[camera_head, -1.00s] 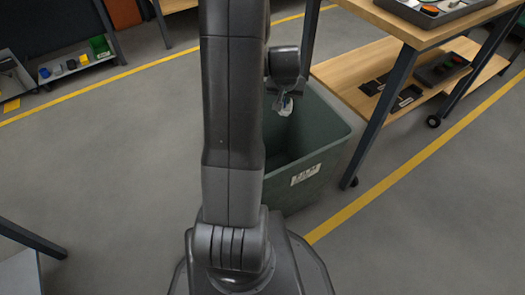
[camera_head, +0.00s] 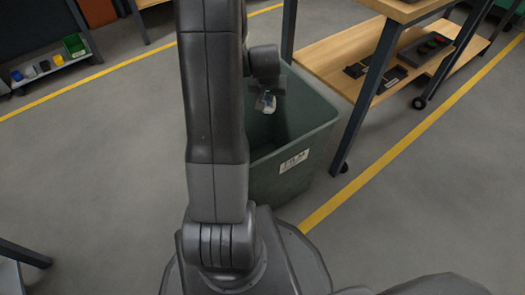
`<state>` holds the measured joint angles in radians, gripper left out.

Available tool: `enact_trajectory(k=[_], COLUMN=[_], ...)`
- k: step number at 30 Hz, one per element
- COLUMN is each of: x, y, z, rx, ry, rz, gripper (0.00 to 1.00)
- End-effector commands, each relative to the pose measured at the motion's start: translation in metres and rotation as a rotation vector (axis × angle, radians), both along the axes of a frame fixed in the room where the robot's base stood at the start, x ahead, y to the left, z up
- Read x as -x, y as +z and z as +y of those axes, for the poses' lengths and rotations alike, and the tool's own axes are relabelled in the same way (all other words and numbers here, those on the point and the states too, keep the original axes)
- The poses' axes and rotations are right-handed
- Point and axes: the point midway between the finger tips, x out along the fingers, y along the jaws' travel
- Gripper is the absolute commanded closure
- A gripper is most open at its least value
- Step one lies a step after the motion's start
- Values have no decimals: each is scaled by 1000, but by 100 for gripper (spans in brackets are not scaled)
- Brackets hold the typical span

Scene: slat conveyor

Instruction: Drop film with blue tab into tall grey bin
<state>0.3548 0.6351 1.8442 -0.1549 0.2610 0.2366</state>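The film with the blue tab (camera_head: 266,104) is a small crumpled, pale translucent piece with a bit of blue. It hangs at the fingertips of my gripper (camera_head: 264,94), which appears shut on it. The tall grey bin (camera_head: 279,188) is greenish-grey with an open top and a white label on its front wall. My gripper and the film are over the bin's opening, near its rear part. My upright arm hides the left part of the bin. I cannot tell the exact height of the film against the rim.
A wooden-topped workbench (camera_head: 402,8) with dark legs stands right of the bin. Its lower shelf (camera_head: 334,57) bears dark parts and a box with buttons. A low shelf with a green bin (camera_head: 75,45) is at the far left. Yellow lines cross the clear grey floor.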

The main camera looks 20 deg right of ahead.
Motion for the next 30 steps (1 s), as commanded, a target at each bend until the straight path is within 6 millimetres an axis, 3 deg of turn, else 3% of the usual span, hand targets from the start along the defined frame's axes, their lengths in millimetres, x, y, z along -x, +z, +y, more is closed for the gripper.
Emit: enact_trajectory(k=[1, 3, 5, 17, 30], x=[0, 0, 0, 2, 32], y=[0, 0, 0, 8, 90], z=[0, 0, 0, 1, 16], rx=[0, 0, 0, 1, 1], ry=[0, 0, 0, -1, 0], rz=[0, 0, 0, -2, -4], gripper=[100, 82, 70, 70, 70])
